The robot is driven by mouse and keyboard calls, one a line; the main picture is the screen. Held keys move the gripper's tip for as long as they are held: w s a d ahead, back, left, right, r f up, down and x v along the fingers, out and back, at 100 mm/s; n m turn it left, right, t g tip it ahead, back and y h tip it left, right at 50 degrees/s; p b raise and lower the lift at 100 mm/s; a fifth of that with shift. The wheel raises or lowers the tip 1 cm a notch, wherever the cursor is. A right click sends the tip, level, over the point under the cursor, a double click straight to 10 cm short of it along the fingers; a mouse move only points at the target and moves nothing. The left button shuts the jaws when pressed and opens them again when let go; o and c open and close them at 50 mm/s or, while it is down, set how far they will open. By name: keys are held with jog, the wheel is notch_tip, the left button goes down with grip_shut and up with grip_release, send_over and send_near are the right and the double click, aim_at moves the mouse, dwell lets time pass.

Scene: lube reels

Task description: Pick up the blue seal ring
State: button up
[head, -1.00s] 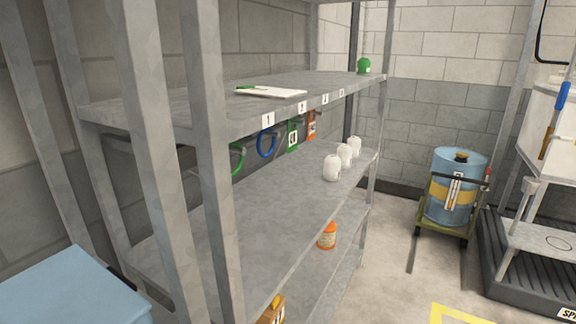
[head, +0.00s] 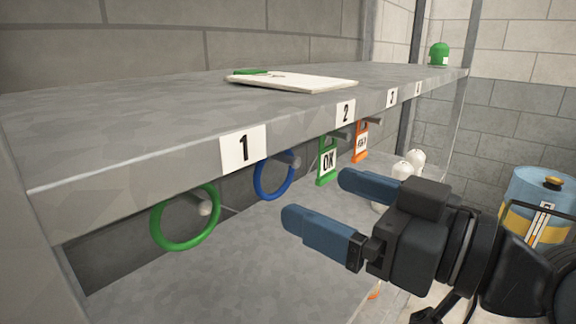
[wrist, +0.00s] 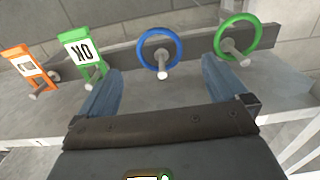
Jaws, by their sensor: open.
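The blue seal ring (head: 260,181) hangs on a peg under the upper shelf's front edge, between the labels 1 and 2.
A green ring (head: 155,233) hangs left of the blue one. A green OK tag (head: 327,180) and an orange tag (head: 357,155) hang to its right. The shelf (head: 110,160) above carries a white board (head: 310,84). White bottles (head: 417,158) stand on the lower shelf.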

jog(key=p+x, duration=0.1)
jog(key=x, duration=0.6)
jog(key=shift+w+r, duration=0.2)
jog(key=shift+r, duration=0.05)
jog(key=shift+a, duration=0.1)
jog(key=c, duration=1.1)
jog(key=shift+r, duration=0.1)
jog(key=shift+c, duration=0.2)
